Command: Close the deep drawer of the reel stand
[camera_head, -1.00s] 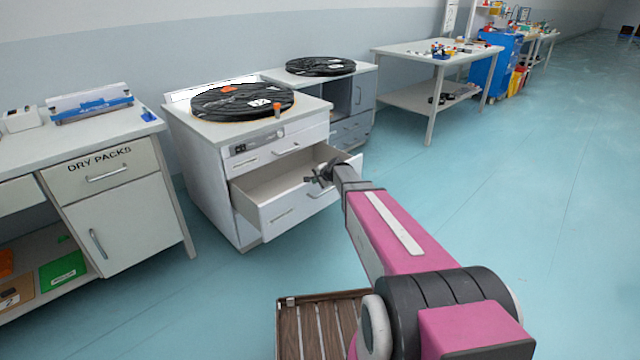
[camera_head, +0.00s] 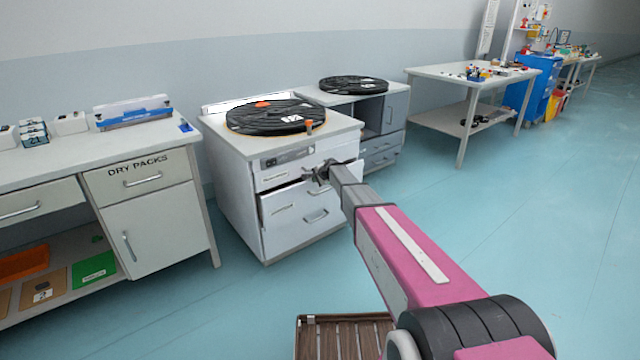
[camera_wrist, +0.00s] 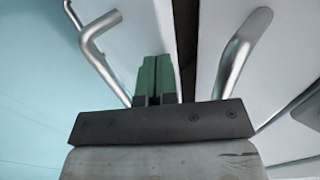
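The reel stand (camera_head: 232,180) is a white cabinet with a black reel (camera_head: 272,116) lying on top. Its deep drawer (camera_head: 290,215) is the lower one; its front stands slightly out from the cabinet, with a narrow dark gap along its top edge. My gripper (camera_head: 321,175) is at the upper right of this drawer front. In the wrist view its green fingers (camera_wrist: 156,78) are together with nothing between them, over the drawer front near its top edge. The deep drawer's handle (camera_wrist: 96,40) is to their left and the upper drawer's handle (camera_wrist: 240,50) to their right. Contact is unclear.
A bench marked DRY PACKS (camera_head: 145,190) stands at left. A second cabinet with a reel (camera_head: 353,85) stands behind right. A work table (camera_head: 440,72) and a blue cabinet (camera_head: 530,98) are further right. The blue floor (camera_head: 480,230) at right is clear.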

